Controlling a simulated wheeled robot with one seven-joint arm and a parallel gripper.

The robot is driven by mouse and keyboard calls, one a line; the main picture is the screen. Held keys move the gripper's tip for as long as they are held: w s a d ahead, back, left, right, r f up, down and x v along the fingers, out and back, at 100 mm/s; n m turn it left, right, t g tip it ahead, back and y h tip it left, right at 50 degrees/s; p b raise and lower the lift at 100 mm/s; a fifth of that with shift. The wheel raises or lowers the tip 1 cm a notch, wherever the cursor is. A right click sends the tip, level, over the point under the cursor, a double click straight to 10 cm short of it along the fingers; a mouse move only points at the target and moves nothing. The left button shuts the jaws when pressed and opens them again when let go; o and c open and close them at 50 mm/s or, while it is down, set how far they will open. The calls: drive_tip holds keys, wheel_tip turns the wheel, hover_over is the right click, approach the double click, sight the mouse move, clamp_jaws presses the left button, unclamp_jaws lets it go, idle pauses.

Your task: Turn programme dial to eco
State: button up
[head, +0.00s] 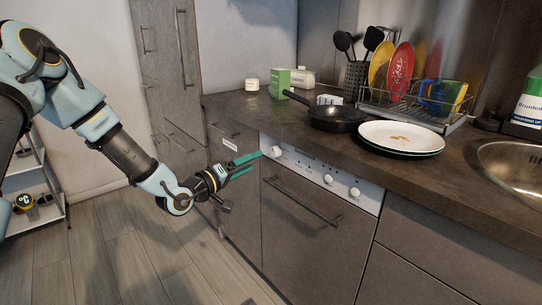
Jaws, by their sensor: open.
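A white control panel (309,172) runs along the top of the grey front with a bar handle, under the worktop. A round white dial (276,150) sits at the panel's left end, and two more dials (328,179) (354,192) sit towards its right. Their labels are too small to read, so I cannot tell which is the programme dial or where it points. My gripper (257,160) is open, with teal fingers reaching to the panel's left end. Its fingertips are just left of the left dial; I cannot tell whether they touch the panel.
A long bar handle (301,201) projects below the panel. The worktop (262,117) overhangs it and carries a black pan (336,117), stacked plates (401,137) and a dish rack (415,107). A sink (512,165) is at right. The floor (150,262) in front is clear.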

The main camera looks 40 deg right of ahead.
sight(272, 152)
drive_tip(key=d, duration=0.8)
drive_tip(key=shift+w+d+p, duration=0.15)
drive_tip(key=shift+w+p, duration=0.2)
drive_tip(key=shift+c, duration=0.3)
clamp_jaws()
